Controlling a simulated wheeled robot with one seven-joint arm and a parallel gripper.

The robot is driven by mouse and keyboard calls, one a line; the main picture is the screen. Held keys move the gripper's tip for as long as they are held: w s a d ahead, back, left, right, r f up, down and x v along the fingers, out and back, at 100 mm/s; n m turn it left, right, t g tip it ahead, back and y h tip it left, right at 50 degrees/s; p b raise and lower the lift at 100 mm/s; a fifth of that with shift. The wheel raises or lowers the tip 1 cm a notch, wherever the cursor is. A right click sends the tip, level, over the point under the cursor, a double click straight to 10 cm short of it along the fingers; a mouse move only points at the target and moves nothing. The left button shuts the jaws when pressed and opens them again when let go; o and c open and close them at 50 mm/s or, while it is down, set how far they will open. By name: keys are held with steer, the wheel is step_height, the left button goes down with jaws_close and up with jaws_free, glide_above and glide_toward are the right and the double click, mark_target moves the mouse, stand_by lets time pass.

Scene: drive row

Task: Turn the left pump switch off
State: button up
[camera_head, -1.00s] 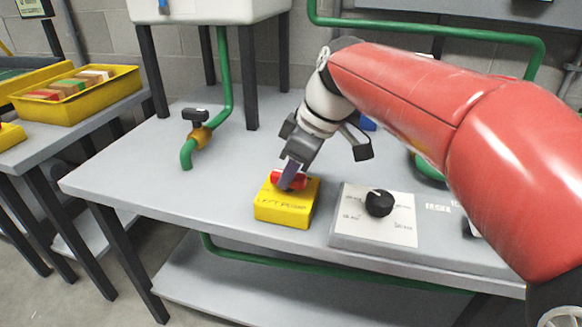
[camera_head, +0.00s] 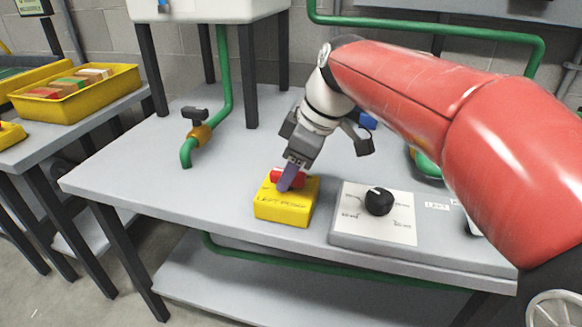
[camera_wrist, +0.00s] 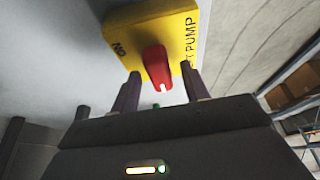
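The left pump switch is a yellow box (camera_head: 283,208) lettered LEFT PUMP on the table, with a red knob (camera_head: 273,176) on top. In the wrist view the box (camera_wrist: 178,22) has ON lettered near its left end, and the red knob (camera_wrist: 157,68) has a white mark at the end towards me. My gripper (camera_head: 287,182) is down at the knob. In the wrist view its two dark fingers (camera_wrist: 160,72) stand apart, one on each side of the knob, with gaps showing. The head view hides part of the knob behind a finger.
A grey panel with a black dial (camera_head: 379,201) sits right of the switch. A green pipe with a black-handled valve (camera_head: 197,130) stands on the left. A yellow bin of blocks (camera_head: 128,84) is on another table. Table around the switch's left is clear.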

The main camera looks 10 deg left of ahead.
steer(key=v, duration=0.7)
steer(key=shift+d+r+p, duration=0.2)
steer(key=shift+r+p, duration=0.15)
steer(key=shift+p, duration=0.05)
